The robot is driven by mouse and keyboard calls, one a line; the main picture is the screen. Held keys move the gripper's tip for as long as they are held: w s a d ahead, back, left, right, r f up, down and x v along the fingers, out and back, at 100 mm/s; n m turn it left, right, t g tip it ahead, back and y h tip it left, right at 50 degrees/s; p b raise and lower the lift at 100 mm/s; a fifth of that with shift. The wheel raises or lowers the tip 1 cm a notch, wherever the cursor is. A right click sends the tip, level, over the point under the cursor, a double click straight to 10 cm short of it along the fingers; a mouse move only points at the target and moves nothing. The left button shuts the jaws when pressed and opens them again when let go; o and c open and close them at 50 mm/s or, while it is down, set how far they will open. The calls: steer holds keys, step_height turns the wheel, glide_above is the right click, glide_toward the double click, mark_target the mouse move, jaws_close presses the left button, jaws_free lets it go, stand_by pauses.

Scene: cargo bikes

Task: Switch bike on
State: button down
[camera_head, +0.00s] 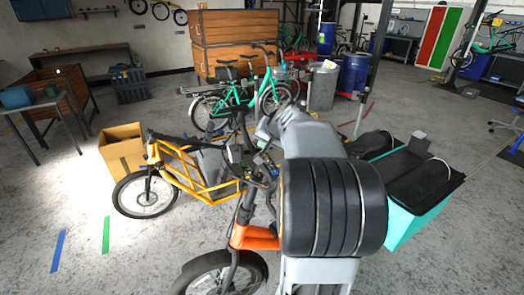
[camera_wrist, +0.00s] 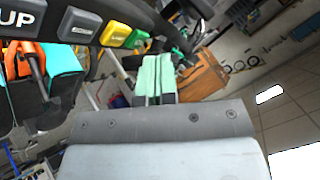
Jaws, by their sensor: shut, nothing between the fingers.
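The orange cargo bike (camera_head: 255,238) stands in front of me in the head view, with a teal box (camera_head: 408,205) on the right; my arm hides much of it. Its handlebar area (camera_head: 240,160) is partly visible, too small to read. Contact with a button cannot be told.
A yellow cargo bike (camera_head: 190,172) stands close on the left beside a cardboard box (camera_head: 121,150). A green bike (camera_head: 240,95) stands behind. A table (camera_head: 35,108) is at the far left.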

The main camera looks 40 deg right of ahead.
steer(key=shift+r, duration=0.1)
step_height(320, 180, up, 6)
steer(key=p, duration=0.4)
steer(key=shift+w+p, duration=0.15)
steer(key=shift+p, duration=0.15)
stand_by(0.4)
steer(key=f, duration=0.1)
steer(key=s+f, duration=0.1)
steer(key=f+g, duration=0.1)
steer(key=shift+s+a+f, duration=0.1)
steer(key=shift+s+a, duration=0.1)
steer(key=shift+s, duration=0.2)
steer(key=s+a+f+n+g, duration=0.1)
steer(key=s+a+f+n, duration=0.2)
steer(key=s+a, duration=0.5)
steer(key=s+a+f+n+g, duration=0.2)
steer(key=s+a+n, duration=0.4)
steer(key=a, duration=0.9)
steer(key=shift+s+f, duration=0.5)
steer(key=shift+s, duration=0.45)
